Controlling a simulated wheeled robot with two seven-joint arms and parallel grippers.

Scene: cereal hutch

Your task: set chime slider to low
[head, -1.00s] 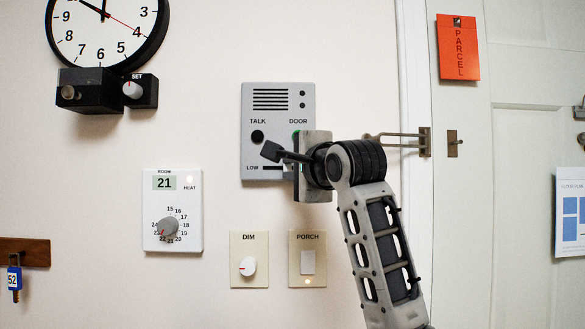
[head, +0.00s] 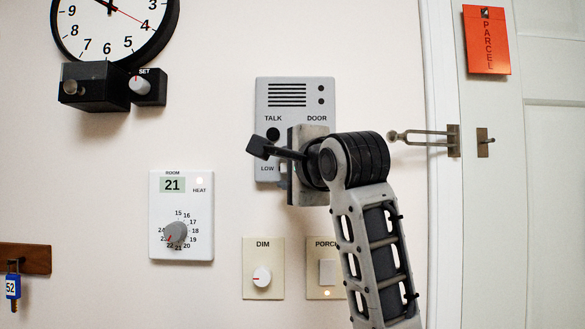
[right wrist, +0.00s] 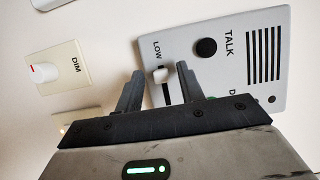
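The grey intercom panel (head: 296,97) is on the wall, with TALK, DOOR and LOW labels. Its chime slider shows in the right wrist view as a white knob (right wrist: 160,75) on a dark slot, close to the LOW label (right wrist: 157,50). My right gripper (right wrist: 158,86) is open, its two dark fingers on either side of the knob with gaps visible. Whether a fingertip touches the panel, I cannot tell. In the head view my right gripper (head: 286,170) covers the slider and the panel's lower right. My left gripper is not in view.
Around the panel are a thermostat (head: 181,215), a DIM knob plate (head: 263,268), a partly hidden PORCH switch plate (head: 326,271) and a clock (head: 115,30) with a black SET box. A door latch (head: 430,138) is to the right.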

